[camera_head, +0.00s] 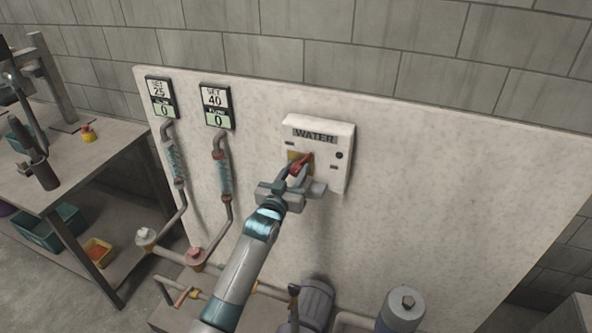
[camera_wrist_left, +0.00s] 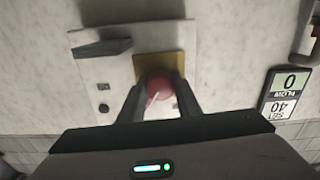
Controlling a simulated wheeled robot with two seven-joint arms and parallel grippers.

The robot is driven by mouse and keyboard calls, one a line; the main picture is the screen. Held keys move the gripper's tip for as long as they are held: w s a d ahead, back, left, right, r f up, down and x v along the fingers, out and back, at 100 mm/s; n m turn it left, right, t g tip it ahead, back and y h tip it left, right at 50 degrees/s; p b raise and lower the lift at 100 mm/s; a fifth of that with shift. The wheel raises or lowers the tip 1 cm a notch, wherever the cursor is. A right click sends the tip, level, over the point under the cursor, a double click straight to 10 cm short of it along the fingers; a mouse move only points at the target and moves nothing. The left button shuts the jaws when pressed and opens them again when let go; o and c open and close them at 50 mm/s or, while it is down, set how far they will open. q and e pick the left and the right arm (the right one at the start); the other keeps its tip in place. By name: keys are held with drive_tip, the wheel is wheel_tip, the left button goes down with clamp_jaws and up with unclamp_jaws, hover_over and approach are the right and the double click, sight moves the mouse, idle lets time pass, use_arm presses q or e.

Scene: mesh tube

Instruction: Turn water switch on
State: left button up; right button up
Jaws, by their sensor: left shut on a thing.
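The water switch box (camera_head: 341,134) is a white panel labelled WATER on the upright board. It has a red switch handle (camera_head: 305,161) over a yellow plate (camera_head: 292,156). My left gripper (camera_head: 297,172) reaches up to the box and is shut on the red handle. In the left wrist view the red handle (camera_wrist_left: 158,84) shows between the two dark fingers (camera_wrist_left: 157,92), in front of the yellow plate (camera_wrist_left: 149,62). The fingers hide part of the handle. My right gripper is not in view.
Two meters (camera_head: 161,98) (camera_head: 216,107) reading 0 hang left of the box, with pipes below them. A motor-like unit (camera_head: 316,303) and a grey cylinder (camera_head: 402,309) stand below the board. A workbench (camera_head: 101,153) stands at the left. The board right of the box is bare.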

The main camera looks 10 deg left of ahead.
use_arm(q)
drive_tip(key=m, duration=0.5)
drive_tip(key=shift+m, duration=0.3)
drive_tip(key=m, duration=0.5)
drive_tip(key=shift+f+m, duration=0.1)
drive_tip(key=shift+m, duration=0.2)
drive_tip(key=o, duration=1.1)
drive_tip(key=shift+c, duration=0.2)
drive_tip(key=s+a+b, duration=0.3)
drive_tip(key=s, duration=1.4)
drive_tip(key=shift+a+b, duration=0.15)
drive_tip(key=shift+b, duration=0.25)
